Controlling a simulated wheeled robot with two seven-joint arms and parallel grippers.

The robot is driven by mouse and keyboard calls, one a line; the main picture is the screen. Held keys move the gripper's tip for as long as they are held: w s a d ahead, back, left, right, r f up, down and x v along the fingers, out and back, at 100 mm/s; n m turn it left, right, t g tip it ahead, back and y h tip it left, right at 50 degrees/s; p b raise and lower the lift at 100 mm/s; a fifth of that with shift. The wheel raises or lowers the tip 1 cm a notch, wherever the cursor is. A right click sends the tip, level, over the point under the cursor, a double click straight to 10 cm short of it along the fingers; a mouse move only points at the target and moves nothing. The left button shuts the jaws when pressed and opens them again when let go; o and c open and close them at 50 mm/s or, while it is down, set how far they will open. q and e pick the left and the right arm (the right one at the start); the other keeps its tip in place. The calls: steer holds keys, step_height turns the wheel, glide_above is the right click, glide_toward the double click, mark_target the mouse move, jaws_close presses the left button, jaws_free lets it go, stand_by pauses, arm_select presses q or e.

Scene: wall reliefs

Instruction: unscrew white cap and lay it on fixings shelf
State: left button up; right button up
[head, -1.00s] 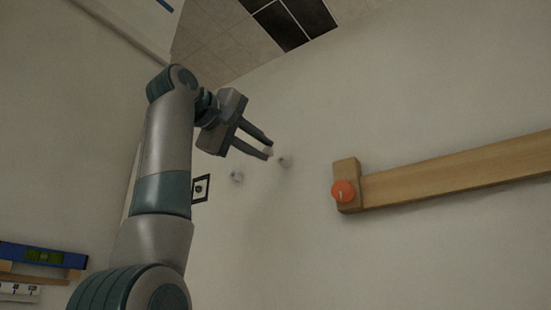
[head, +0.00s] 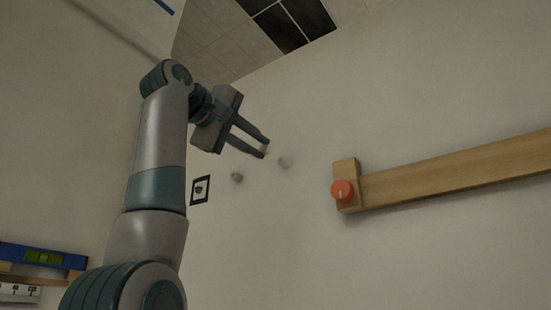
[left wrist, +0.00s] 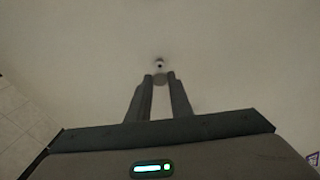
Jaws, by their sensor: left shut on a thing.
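My left gripper (head: 265,148) is shut on the white cap, a small pale round piece between its fingertips. The cap (left wrist: 160,78) shows in the left wrist view, mostly covered by the fingers. A small stub with a dark centre (left wrist: 159,63) stands on the wall just beyond the fingertips, apart from them. In the head view two small pale wall fittings show, one right of the fingertips (head: 285,162) and one lower left (head: 237,177). I cannot pick out the fixings shelf for sure. My right gripper is out of view.
A wooden rail (head: 460,172) with an orange knob (head: 341,190) is on the wall at right. A small framed marker (head: 200,190) hangs below my gripper. A blue spirit level (head: 42,256) lies on a wooden ledge at lower left, above a white marked strip (head: 18,290).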

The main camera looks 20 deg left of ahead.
arm_select(q)
steer(key=shift+v, duration=0.8)
